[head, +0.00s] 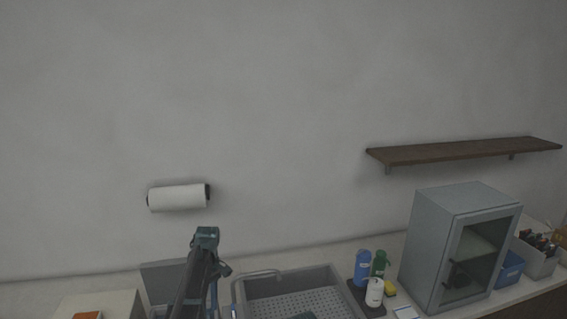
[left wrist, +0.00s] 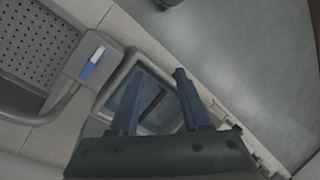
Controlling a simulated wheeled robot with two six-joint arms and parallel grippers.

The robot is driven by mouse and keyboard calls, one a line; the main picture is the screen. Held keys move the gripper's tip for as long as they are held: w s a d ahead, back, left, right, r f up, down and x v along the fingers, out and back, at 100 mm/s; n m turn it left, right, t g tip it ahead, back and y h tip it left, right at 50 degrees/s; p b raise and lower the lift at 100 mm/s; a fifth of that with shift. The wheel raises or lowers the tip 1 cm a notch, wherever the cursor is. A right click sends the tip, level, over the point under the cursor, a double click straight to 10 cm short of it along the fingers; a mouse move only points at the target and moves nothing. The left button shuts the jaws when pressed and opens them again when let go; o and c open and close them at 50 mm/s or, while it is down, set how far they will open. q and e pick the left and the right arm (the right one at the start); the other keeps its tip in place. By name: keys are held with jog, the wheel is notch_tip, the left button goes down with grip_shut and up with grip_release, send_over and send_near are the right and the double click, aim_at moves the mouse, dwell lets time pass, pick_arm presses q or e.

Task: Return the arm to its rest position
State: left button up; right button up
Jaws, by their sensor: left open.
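My left gripper (left wrist: 158,74) shows in the left wrist view with its two dark fingers apart and nothing between them. The fingers hang over or in front of a small grey container (left wrist: 110,92) with a bluish inside; I cannot tell how far above it they are. In the head view my left arm stands up at the lower middle-left, in front of the counter. I cannot make out its jaws there. My right gripper cannot be made out in either view.
A sink (head: 330,276) with a perforated bottom lies right of my arm. Beyond it stand bottles (head: 362,268) and a grey cabinet (head: 428,250). A paper roll (head: 178,198) and a wooden shelf (head: 460,151) are on the wall. Open floor (left wrist: 250,60) shows in the wrist view.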

pick_arm(q)
jog(key=s+d+f+m+t+b, duration=0.1)
jog(key=s+d+f+m+b, duration=0.5)
jog(key=s, duration=0.6)
jog(key=s+d+f+m+t+b, duration=0.2)
jog(key=s+d+f+m+b, duration=0.4)
jog(key=s+d+f+m, duration=0.3)
jog(key=s+d+m, duration=0.1)
jog(key=s+d, duration=0.1)
jog(key=s, duration=0.2)
jog(key=shift+s+d+y, duration=0.2)
jog(key=shift+y, duration=0.2)
